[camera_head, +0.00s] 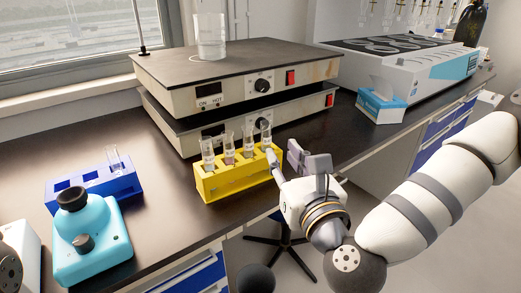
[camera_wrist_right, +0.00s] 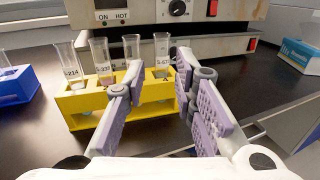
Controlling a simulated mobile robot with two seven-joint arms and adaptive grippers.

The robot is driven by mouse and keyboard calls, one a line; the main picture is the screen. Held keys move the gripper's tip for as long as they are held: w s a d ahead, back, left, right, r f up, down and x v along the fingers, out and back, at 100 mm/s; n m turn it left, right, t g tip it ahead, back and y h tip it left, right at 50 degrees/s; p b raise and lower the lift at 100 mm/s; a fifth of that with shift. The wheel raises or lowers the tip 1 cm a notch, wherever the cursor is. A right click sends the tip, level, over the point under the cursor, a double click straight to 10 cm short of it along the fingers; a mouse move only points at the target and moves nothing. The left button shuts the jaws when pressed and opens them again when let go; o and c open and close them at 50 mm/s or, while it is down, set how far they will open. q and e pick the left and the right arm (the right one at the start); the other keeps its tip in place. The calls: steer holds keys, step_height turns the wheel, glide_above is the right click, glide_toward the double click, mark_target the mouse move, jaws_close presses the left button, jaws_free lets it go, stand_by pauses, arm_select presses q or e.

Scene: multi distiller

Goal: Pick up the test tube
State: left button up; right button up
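A yellow rack (camera_head: 210,186) stands near the bench's front edge with several clear labelled test tubes upright in it. The rightmost tube (camera_head: 266,134) is at the rack's right end; in the right wrist view this tube (camera_wrist_right: 162,50) appears between my fingers. My right gripper (camera_head: 283,156) is open and empty beside the rack's right end, its fingers on either side of the line to that tube. I cannot tell whether the fingertips reach it. The left finger hides part of the rack in the wrist view. My left gripper is not in view.
A blue rack (camera_head: 95,184) with one tube and a cyan device (camera_head: 90,240) stand to the left. Two stacked hot plates (camera_head: 235,75), with a beaker (camera_head: 210,38) on top, are behind the yellow rack. A blue-white box (camera_head: 382,104) stands to the right.

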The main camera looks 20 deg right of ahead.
mark_target(268, 132)
steer(key=w, duration=0.3)
steer(key=w+b, duration=0.1)
steer(key=w, duration=0.3)
steer(key=w+b, duration=0.1)
steer(key=w, duration=0.2)
steer(key=shift+w+d+f, duration=0.15)
steer(key=shift+w+f, duration=0.15)
steer(key=shift+f, duration=0.1)
steer(key=shift+w+r, duration=0.2)
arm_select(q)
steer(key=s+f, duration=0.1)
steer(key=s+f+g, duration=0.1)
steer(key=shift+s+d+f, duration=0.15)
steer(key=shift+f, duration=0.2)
arm_select(e)
jaws_close()
